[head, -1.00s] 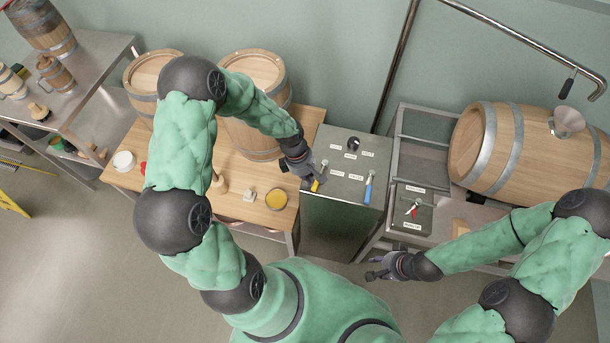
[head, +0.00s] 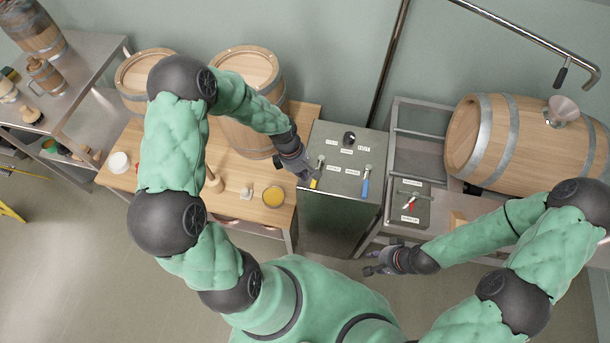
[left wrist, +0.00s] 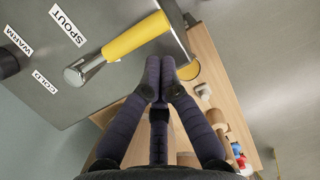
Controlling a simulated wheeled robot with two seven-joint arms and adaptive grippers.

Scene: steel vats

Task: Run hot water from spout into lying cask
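The lying cask (head: 490,142) rests on its side at the right, with a metal funnel (head: 562,110) on top. The spout pipe (head: 530,36) ends above it, beside a black-gripped handle (head: 561,76). A steel cabinet (head: 345,205) carries a black knob (head: 349,138), a yellow lever (head: 315,182) and a blue lever (head: 365,187). In the left wrist view the yellow lever (left wrist: 136,37) is next to a SPOUT label. My left gripper (head: 308,176) is shut and empty, its fingertips (left wrist: 160,64) just beside the yellow lever. My right gripper (head: 371,263) looks open and empty, in front of the cabinet.
A red-handled lever (head: 408,205) sits on a lower panel right of the cabinet. Upright barrels (head: 249,70) and a yellow-filled bowl (head: 274,196) stand on the wooden table (head: 235,209) at the left. A steel shelf (head: 95,65) is further left. Floor in front is open.

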